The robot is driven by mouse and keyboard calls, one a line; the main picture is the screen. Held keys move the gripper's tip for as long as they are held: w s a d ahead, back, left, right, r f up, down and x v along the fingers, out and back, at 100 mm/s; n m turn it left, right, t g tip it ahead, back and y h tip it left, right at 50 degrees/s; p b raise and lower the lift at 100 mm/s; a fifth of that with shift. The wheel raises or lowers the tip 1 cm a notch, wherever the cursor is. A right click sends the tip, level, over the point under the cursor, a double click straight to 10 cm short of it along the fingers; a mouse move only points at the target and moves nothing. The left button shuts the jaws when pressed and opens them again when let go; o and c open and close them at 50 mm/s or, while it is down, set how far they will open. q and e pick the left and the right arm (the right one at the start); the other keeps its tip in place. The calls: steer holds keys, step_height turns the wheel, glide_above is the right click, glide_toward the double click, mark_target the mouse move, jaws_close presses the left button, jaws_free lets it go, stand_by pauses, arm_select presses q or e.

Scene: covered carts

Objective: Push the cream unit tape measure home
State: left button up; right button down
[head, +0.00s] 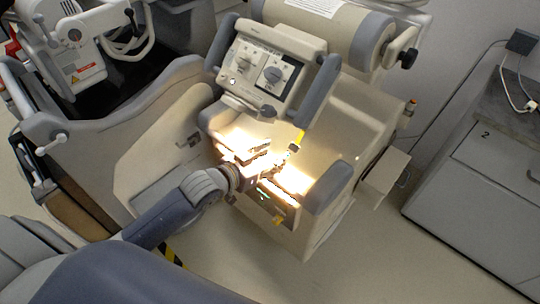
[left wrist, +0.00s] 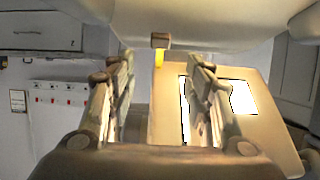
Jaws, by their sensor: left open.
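The cream unit (head: 340,130) stands in the middle of the head view, with a grey-edged control panel on top. A short yellow tape (head: 299,136) shows below the panel's right side, with a small end piece (head: 293,147) at its lower end. My left gripper (head: 272,163) is open over the brightly lit recess of the unit, just below and left of the tape's end. In the left wrist view the open fingers (left wrist: 162,72) frame the yellow tape (left wrist: 159,59) and its brown end block (left wrist: 160,40) ahead. Nothing shows between the fingers as held. My right gripper is out of view.
Grey padded arms, one at the lower right (head: 330,187), flank the recess. The control panel (head: 265,72) overhangs it. A second cream machine (head: 80,45) stands at the left.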

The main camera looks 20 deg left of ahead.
mark_target(294, 147)
arm_select(q)
steer(key=shift+c, duration=0.3)
steer(key=shift+f, duration=0.1)
steer(key=c, duration=0.4)
steer(key=shift+d+f+n+b, duration=0.1)
steer(key=shift+f+n+b, duration=0.25)
steer(key=shift+n, duration=0.25)
steer(key=c, duration=0.5)
steer(key=f+n, duration=0.1)
steer(key=n, duration=0.1)
steer(key=f+n+b, duration=0.1)
steer(key=n, duration=0.1)
steer(key=d+f+n+h+b, duration=0.1)
steer(key=shift+s+n, duration=0.35)
steer(key=shift+n, duration=0.05)
jaws_close()
step_height(294, 147, down, 5)
steer(key=s+a+n+t+b, duration=0.15)
steer(key=n+b, duration=0.25)
steer(key=n, duration=1.1)
steer(key=s+a+n+t+b, duration=0.1)
steer(key=n+t+b, duration=0.25)
steer(key=n, duration=1.05)
steer(key=p+x, duration=0.1)
steer(key=x, duration=0.9)
steer(key=shift+d+f+g+h, duration=0.25)
steer(key=shift+f+g+h, duration=0.05)
